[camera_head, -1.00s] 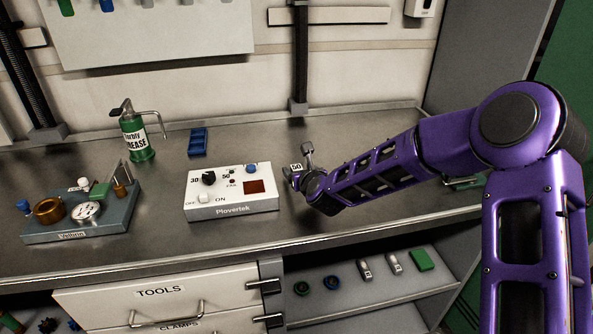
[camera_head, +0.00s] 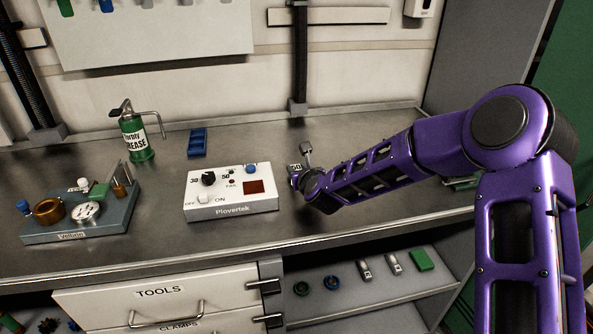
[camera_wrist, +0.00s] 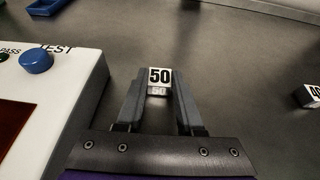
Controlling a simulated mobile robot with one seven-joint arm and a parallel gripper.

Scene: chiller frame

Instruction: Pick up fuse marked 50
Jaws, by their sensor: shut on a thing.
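The fuse marked 50 (camera_wrist: 160,78) is a small pale block with a black "50" on its top face. My gripper (camera_wrist: 161,88) is shut on it, with one dark finger on each side. In the head view the label of the fuse (camera_head: 295,167) shows at the end of my arm, and my gripper (camera_head: 298,178) is just right of the white Plovertek box; the fingers are mostly hidden there. I cannot tell whether the fuse touches the bench.
The white Plovertek tester (camera_head: 232,193) stands close left of my gripper. Another marked block (camera_wrist: 312,95) lies at the right in the wrist view, partly cut off. A blue tray (camera_head: 198,141) and a green grease can (camera_head: 136,138) stand further back.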

